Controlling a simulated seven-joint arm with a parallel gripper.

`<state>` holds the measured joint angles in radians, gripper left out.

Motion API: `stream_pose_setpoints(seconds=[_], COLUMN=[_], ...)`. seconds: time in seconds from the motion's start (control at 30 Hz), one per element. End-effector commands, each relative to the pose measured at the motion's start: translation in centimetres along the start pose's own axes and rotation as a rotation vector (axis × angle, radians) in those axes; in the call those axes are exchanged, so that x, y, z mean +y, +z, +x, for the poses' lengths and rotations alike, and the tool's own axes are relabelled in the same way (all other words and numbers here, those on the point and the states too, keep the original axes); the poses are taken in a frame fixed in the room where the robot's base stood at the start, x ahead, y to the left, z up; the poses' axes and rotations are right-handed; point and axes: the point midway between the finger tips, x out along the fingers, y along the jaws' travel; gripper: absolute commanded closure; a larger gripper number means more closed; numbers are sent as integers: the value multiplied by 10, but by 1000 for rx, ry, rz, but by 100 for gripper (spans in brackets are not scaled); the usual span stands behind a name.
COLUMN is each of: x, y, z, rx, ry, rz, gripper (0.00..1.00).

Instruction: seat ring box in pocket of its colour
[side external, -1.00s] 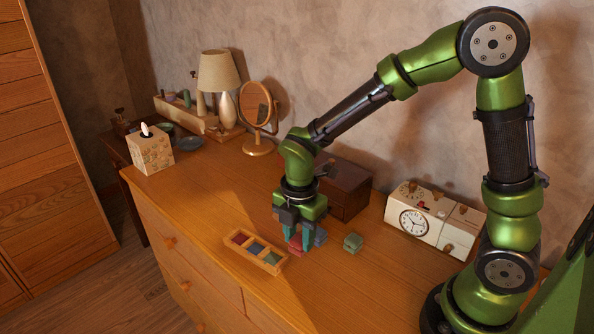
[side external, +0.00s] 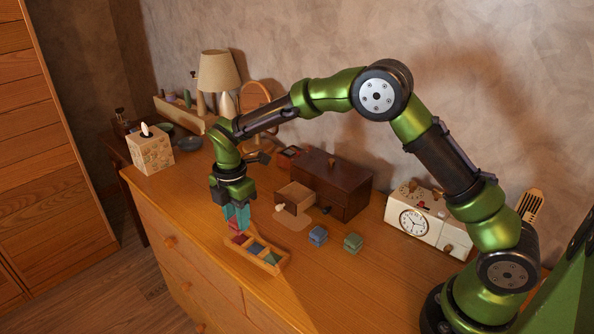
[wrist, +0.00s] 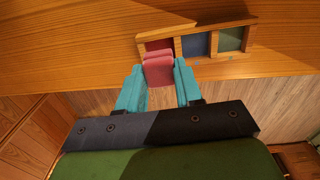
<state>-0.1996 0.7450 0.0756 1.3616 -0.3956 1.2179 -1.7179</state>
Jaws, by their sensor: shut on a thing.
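My gripper (side external: 237,217) is shut on the red ring box (wrist: 158,70), with its teal fingers on either side of it. In the wrist view the red box overlaps the near edge of the red pocket (wrist: 155,45) of the wooden tray (wrist: 186,61). Whether it touches the tray I cannot tell. The tray (side external: 241,256) also has a blue pocket (side external: 256,247) and a green pocket (side external: 272,258), both empty. The blue ring box (side external: 317,236) and the green ring box (side external: 353,243) stand on the dresser top to the right.
A dark wooden box (side external: 330,185) with an open small drawer (side external: 294,198) stands behind the tray. A cream clock unit (side external: 425,220) is at the right, a tissue box (side external: 150,153) at the left. The dresser's front edge lies close to the tray.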

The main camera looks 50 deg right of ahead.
Motion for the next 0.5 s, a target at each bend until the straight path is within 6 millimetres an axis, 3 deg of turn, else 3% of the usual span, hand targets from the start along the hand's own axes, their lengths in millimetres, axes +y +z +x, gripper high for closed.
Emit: stream_pose_setpoints(seconds=[0.2,0.5], x=[-1,-1], y=[0,0], z=[34,36], rx=[0,0], ry=[-3,-1], rz=[0,0], gripper=[94,94])
